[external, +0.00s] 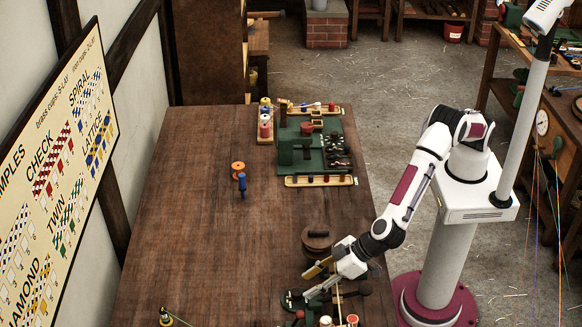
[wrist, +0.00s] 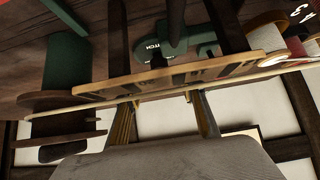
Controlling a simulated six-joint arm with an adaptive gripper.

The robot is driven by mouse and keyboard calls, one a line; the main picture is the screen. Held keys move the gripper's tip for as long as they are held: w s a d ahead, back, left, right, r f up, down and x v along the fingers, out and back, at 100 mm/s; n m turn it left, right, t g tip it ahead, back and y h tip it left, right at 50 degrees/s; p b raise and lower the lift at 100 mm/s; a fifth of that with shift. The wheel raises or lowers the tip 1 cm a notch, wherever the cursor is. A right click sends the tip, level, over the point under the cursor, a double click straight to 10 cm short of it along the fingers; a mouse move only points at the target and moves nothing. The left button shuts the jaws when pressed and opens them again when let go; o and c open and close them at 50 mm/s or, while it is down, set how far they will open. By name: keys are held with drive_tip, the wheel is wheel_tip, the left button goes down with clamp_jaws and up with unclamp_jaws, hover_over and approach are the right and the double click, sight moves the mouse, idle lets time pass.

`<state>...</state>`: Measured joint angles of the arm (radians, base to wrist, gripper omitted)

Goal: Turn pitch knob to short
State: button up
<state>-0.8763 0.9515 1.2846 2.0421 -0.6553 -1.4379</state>
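In the wrist view a dark part with white lettering, partly hidden and reading like "PITCH" (wrist: 153,46), sits on green metalwork (wrist: 200,38). The pitch knob itself and its setting cannot be made out clearly. My gripper (external: 314,277) is low over the near right of the table, at a small green device (external: 291,299). In the wrist view its two fingers (wrist: 165,108) are spread apart, with a thin pale rod and a wooden strip (wrist: 180,76) crossing beyond them. I see nothing held between the fingers; contact with the device cannot be told.
A round brown wooden piece (external: 317,237) stands close behind my gripper. Spools (external: 352,320) stand at the near edge. A larger green machine (external: 308,150) is at the back of the table (external: 190,210). Orange and blue items (external: 240,178) stand mid-table; the left side is mostly clear.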

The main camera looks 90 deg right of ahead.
sight(298, 292)
drive_tip(key=shift+x, duration=2.25)
drive_tip(key=c, duration=1.1)
